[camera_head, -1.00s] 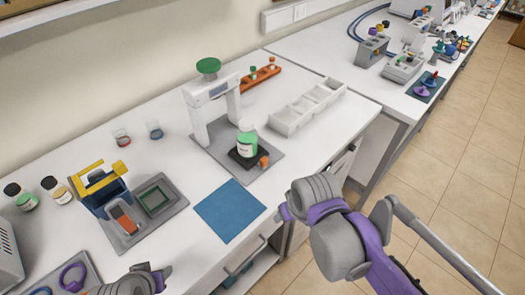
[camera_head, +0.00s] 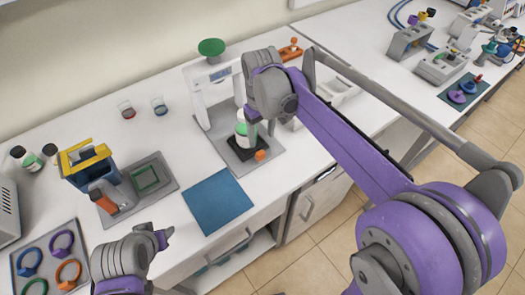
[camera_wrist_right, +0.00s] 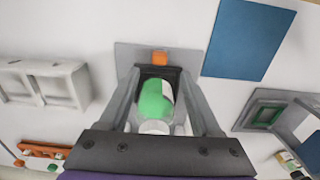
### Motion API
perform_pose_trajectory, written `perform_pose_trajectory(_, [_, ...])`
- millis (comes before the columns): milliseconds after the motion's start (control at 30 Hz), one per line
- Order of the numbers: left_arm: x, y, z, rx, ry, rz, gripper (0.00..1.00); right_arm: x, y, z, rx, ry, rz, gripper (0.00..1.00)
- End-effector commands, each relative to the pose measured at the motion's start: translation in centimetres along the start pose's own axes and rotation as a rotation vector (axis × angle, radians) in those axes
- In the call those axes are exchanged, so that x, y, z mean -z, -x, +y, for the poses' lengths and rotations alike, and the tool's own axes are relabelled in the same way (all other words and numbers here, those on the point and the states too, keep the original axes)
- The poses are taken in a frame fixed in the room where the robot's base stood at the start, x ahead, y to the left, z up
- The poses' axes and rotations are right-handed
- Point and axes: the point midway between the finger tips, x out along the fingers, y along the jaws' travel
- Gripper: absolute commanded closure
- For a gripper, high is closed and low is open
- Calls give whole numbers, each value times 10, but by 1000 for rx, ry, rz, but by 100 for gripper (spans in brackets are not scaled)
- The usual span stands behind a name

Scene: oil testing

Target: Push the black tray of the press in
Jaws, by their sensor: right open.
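The press is a white frame (camera_head: 197,97) with a green knob (camera_head: 211,46) on top, standing on a grey base plate. Its black tray (camera_head: 245,162) juts out at the front, with an orange handle (camera_head: 260,155) at its front edge. A green and white jar (camera_head: 242,131) stands on the tray. My right gripper (camera_head: 262,124) hangs over the jar and tray. In the right wrist view its fingers (camera_wrist_right: 159,75) are apart, with the jar's green part (camera_wrist_right: 155,98) showing between them. Whether they touch the jar is unclear. My left gripper (camera_head: 165,238) is low left, its jaws unclear.
A blue mat (camera_head: 217,200) lies in front of the press. A blue-yellow device (camera_head: 88,165) stands to its left. A white divided bin (camera_head: 345,92) and an orange rack (camera_head: 291,50) are to the right. Coloured rings lie on a grey tray (camera_head: 28,245).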

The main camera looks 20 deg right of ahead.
Motion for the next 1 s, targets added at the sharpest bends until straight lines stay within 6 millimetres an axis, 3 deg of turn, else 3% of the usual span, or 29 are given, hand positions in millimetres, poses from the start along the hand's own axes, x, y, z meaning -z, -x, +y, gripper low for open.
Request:
perform_pose_trajectory(300, [-4, -3, 0, 0, 0, -4, 50, 0, -61, 0, 0, -1, 0, 35])
perform_pose_trajectory(500, [-6, -4, 0, 0, 0, -6, 50, 0, -87, 0, 0, -1, 1, 35])
perform_pose_trajectory(900, [-6, -4, 0, 0, 0, -6, 50, 0, -95, 0, 0, -1, 2, 35])
perform_pose_trajectory(1000, [-6, -4, 0, 0, 0, -6, 50, 0, -95, 0, 0, -1, 1, 51])
